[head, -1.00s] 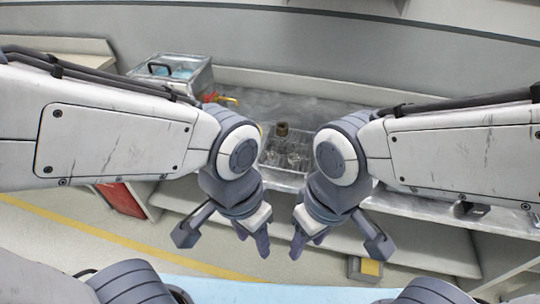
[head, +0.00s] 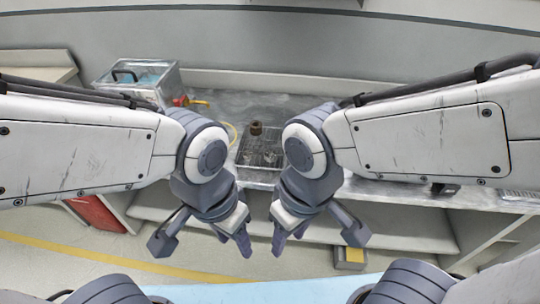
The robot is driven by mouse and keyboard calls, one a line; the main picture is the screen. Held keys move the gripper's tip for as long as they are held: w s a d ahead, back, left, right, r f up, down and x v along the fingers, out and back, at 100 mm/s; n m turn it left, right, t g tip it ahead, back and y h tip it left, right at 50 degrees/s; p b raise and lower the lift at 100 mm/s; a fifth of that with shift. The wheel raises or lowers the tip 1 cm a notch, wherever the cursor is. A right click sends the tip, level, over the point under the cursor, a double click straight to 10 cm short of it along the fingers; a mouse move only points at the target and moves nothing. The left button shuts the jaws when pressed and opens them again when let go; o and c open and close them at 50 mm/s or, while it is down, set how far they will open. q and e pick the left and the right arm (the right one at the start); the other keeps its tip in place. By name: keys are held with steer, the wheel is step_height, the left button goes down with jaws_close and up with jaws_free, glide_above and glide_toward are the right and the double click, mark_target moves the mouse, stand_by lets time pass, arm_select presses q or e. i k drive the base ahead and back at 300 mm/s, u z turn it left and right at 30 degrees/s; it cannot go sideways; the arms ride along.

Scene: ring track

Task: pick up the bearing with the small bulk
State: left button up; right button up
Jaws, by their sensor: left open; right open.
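A tray (head: 246,160) lies on the workbench between my two forearms, partly hidden by them. A small brown ring-like part (head: 256,128) stands at its back edge. Darker small parts (head: 262,150) lie in the tray, too small to tell apart, so I cannot tell which is the bearing with the small bulk. My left gripper (head: 235,240) is open and empty, pointing down in front of the bench. My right gripper (head: 285,240) is open and empty beside it, also in front of the bench and apart from the tray.
A metal box with a handle and bluish contents (head: 140,80) stands at the back left of the bench. A red and yellow item (head: 184,101) lies beside it. A red panel (head: 97,212) is below left. A box with a yellow face (head: 351,257) sits low under the bench.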

mark_target(248, 154)
steer(key=z, duration=0.2)
steer(key=k, duration=0.35)
steer(key=u, duration=1.1)
steer(key=i, duration=0.75)
steer(key=z, duration=0.6)
steer(key=i, duration=0.65)
steer(key=z, duration=0.65)
